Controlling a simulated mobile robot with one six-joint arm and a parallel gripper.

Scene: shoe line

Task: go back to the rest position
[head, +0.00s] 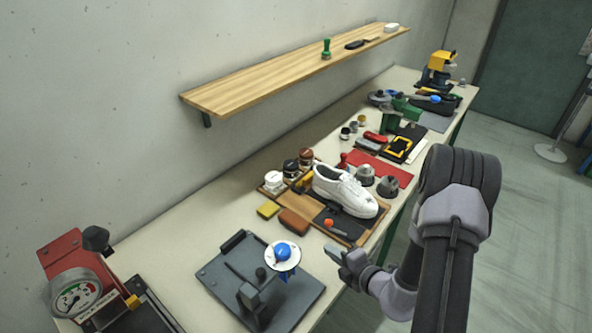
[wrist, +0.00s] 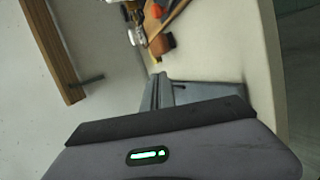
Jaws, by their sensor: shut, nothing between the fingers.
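My gripper (head: 338,259) is in the head view at the front edge of the bench, to the right of the grey press plate and in front of the white shoe. Its fingers are shut with nothing between them, and it looks apart from the things around it. My arm rises from the lower right in the head view.
A white shoe (head: 345,191) stands on a mat. A grey plate (head: 218,277) carries a fixture with a blue knob (head: 283,252). A red gauge machine (head: 70,265) stands lower left. A wooden shelf (head: 290,72) runs along the wall. The floor (head: 510,200) at the right is open.

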